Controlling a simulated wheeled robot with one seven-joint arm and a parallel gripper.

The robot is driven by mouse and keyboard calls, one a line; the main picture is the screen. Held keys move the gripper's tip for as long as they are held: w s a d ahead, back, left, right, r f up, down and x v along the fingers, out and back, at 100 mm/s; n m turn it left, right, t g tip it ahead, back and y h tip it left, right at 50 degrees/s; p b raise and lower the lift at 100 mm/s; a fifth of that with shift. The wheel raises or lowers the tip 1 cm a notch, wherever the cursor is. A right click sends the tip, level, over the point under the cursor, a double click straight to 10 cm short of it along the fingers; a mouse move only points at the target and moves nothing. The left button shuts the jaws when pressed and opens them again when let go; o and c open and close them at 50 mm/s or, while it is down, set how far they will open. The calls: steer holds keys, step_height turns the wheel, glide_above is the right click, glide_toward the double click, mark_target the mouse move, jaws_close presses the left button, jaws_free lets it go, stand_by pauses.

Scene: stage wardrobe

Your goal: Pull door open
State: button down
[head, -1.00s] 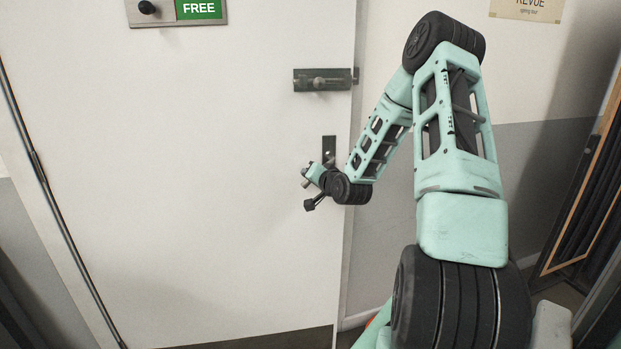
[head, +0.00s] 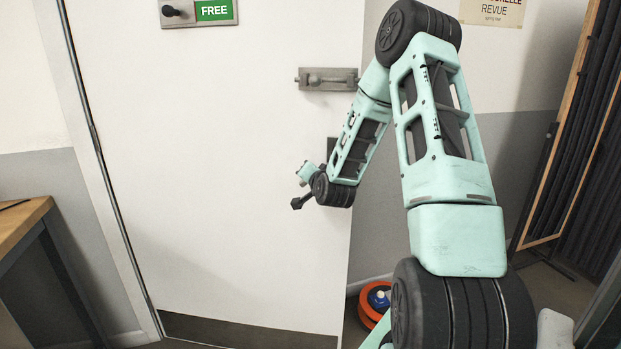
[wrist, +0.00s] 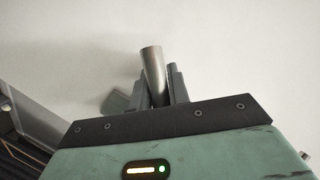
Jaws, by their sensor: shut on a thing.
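The white door (head: 220,170) fills the middle of the head view, its hinge side at the left and its free edge at the right. My gripper (head: 304,183) is at the door's handle, low near the free edge. The dark handle plate (head: 331,146) shows partly behind my arm. In the wrist view, the grey metal handle bar (wrist: 153,68) stands between the fingers of my gripper (wrist: 160,88), which are shut on it. The handle is mostly hidden in the head view. How far the door stands from its frame is hard to tell.
A slide bolt (head: 327,79) and a green FREE sign (head: 213,10) are on the door. A wooden table (head: 22,222) stands at left. An orange-and-blue round object (head: 375,299) lies on the floor past the free edge. A wood-framed stand (head: 560,150) is at right.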

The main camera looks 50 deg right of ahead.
steer(key=shift+s+d+f, duration=0.1)
steer(key=shift+s, duration=0.05)
steer(key=c, duration=1.3)
jaws_free()
steer(key=shift+c, duration=0.2)
steer(key=shift+s, duration=0.1)
steer(key=p+v, duration=0.1)
steer(key=v, duration=0.7)
steer(key=shift+s+r+p, duration=0.25)
steer(key=shift+r+p, duration=0.1)
steer(key=shift+r, duration=0.1)
steer(key=shift+s+a+r+p, duration=0.15)
steer(key=shift+a+p, duration=0.1)
steer(key=shift+p, duration=0.8)
